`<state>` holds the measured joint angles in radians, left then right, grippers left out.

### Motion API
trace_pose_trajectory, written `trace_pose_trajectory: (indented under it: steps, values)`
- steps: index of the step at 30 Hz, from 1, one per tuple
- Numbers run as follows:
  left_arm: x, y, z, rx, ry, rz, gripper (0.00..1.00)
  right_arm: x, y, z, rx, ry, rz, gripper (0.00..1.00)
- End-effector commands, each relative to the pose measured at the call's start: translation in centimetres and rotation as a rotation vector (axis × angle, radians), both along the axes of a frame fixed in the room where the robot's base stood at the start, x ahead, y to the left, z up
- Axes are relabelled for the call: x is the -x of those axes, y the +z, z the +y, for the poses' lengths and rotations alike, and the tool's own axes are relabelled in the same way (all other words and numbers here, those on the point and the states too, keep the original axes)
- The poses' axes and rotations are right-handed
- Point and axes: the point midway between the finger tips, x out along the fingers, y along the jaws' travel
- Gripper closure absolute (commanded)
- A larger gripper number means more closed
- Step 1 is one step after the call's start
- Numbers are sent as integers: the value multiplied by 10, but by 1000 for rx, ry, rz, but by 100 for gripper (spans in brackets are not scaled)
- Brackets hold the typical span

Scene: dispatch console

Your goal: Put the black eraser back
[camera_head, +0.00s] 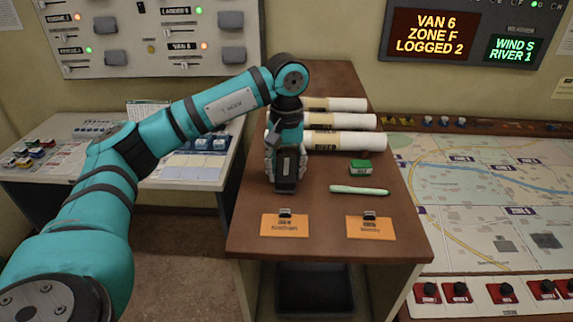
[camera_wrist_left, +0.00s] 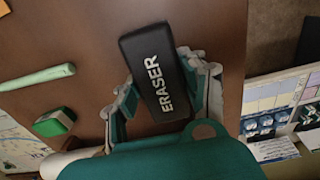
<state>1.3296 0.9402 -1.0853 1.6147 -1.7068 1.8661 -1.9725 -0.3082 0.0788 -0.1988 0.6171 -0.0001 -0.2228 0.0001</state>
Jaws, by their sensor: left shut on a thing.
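The black eraser (camera_wrist_left: 158,75), with white lettering "ERASER", lies between the fingers of my left gripper (camera_wrist_left: 165,95) in the left wrist view. In the head view the eraser (camera_head: 287,168) shows under my left gripper (camera_head: 286,166), over the left part of the brown desk top (camera_head: 315,225). My left gripper points down and is shut on the eraser. I cannot tell whether the eraser touches the wood. My right gripper is not in view.
A green box (camera_head: 360,167) and a pale green marker (camera_head: 359,190) lie right of the gripper. White rolls (camera_head: 345,140) lie behind. Two orange clipped cards, left (camera_head: 284,226) and right (camera_head: 369,229), lie near the front edge. A map console (camera_head: 480,180) stands at right.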

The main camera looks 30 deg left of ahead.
Motion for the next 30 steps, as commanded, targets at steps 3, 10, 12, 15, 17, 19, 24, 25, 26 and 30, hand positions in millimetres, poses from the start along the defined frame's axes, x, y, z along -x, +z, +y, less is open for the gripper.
trace_pose_trajectory:
  steps: [3, 10, 12, 15, 17, 19, 24, 25, 26, 30]
  values:
    - [0, -1, 0, 0, 0, 0, 87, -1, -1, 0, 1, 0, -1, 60]
    - [0, -3, 0, 0, 0, 0, 39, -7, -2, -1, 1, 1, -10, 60]
    - [0, -3, 0, 0, 0, 0, 34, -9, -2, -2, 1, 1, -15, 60]
    - [0, -3, 0, 0, 0, 0, 34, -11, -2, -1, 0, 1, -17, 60]
    - [0, -3, 0, 0, 0, 0, 34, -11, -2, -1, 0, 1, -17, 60]
    - [0, -2, 0, 1, 0, -1, 34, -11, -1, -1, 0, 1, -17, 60]
    - [-2, 9, -1, 1, 0, -6, 34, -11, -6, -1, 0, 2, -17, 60]
    - [-2, 14, -1, 1, 0, -6, 34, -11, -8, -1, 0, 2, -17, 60]
    - [-2, 19, -1, 2, 0, -7, 34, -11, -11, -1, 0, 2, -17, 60]
    - [-1, 50, -2, 2, -1, -8, 34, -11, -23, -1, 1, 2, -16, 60]
